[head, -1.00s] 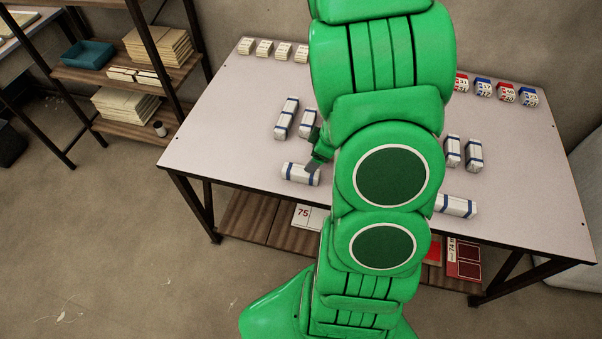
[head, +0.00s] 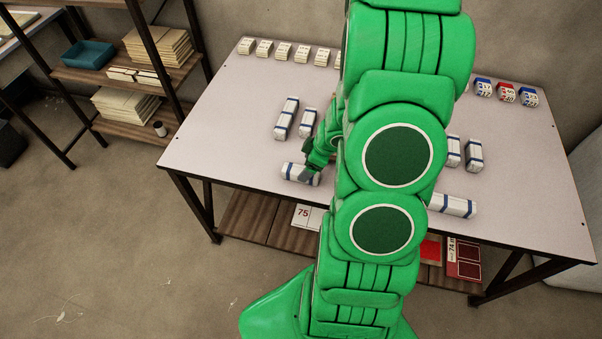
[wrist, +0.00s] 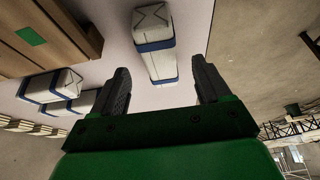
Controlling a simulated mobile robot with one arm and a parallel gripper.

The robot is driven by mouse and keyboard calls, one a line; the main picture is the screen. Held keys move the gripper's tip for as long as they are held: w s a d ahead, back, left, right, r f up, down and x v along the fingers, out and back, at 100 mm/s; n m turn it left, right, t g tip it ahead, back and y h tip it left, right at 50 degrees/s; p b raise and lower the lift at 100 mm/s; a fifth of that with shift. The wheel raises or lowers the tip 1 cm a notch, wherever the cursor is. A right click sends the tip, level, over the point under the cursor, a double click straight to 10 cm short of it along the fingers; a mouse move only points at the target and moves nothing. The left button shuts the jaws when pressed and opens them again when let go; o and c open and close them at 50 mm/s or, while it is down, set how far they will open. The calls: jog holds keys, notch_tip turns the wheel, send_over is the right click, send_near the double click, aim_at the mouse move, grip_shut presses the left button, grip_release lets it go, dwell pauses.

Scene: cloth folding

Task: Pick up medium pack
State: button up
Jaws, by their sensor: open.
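Several white packs with blue bands lie on the table. The one nearest my gripper is a white pack (head: 291,171) by the table's front edge, left of my arm. Its size name cannot be told for sure. My gripper (head: 308,174) is over the right part of this pack. In the wrist view my gripper (wrist: 158,78) is open, and the white pack (wrist: 154,32) lies ahead, its near end between the two fingers. No grip on it shows. A longer pack (head: 287,118) and a shorter pack (head: 308,123) lie behind.
More banded packs (head: 474,156) lie right of my arm, one (head: 455,205) near the front edge. Small white boxes (head: 283,50) and red and blue boxes (head: 506,93) line the table's (head: 235,130) back. A shelf (head: 110,130) stands at left. My arm hides the table's middle.

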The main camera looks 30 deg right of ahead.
aim_at(301, 170)
jog(key=shift+x, duration=0.75)
jog(key=shift+w+a+f, duration=0.25)
jog(key=shift+a+f, duration=0.25)
jog(key=shift+f, duration=0.35)
jog(key=shift+w+f, duration=0.1)
jog(key=shift+w+a+f, duration=0.1)
jog(key=shift+w+f, duration=0.1)
jog(key=shift+f, duration=0.2)
jog(key=shift+f, duration=0.3)
dwell(0.6)
